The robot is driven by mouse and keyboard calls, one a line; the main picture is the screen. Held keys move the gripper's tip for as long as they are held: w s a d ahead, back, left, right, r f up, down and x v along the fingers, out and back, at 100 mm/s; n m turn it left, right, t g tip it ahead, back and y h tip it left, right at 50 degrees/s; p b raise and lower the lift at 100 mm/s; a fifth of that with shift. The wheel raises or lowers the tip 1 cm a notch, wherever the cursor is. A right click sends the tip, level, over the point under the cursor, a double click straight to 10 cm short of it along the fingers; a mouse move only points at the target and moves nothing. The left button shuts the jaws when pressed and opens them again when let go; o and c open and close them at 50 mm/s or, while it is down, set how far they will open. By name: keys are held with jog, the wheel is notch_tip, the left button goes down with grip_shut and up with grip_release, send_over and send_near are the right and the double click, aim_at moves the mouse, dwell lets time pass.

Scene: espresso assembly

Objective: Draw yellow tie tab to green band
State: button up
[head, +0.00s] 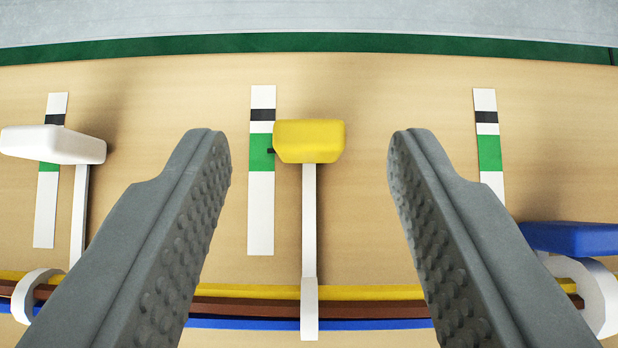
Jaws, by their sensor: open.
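The yellow tie tab (309,141) is a yellow block at the far end of a white strap (309,220). The strap runs up from the bundle of cables (250,308). Beside the tab on its left is a white scale strip with a green band (260,158) and a black band above it.
A white tab (55,144) stands at the left by its own strip. A blue tab (570,238) is at the right, partly behind my right finger, below another strip (488,150).

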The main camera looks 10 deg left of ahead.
jog(key=v, duration=1.3)
jog(key=shift+s+r, duration=0.15)
jog(key=shift+r, duration=0.1)
jog(key=s+r+t, duration=0.2)
jog(key=s+r, duration=0.3)
jog(key=s, duration=0.7)
jog(key=s+r+t, duration=0.3)
jog(key=s+r, duration=0.3)
jog(key=s, duration=0.7)
jog(key=s+r+m+t+h, duration=0.1)
jog(key=s+r+t, duration=0.2)
jog(key=s, duration=0.9)
notch_tip(320, 180, up, 3)
jog(key=shift+s+a+r, duration=0.1)
jog(key=shift+s+a, duration=0.2)
jog(key=shift+a, duration=0.15)
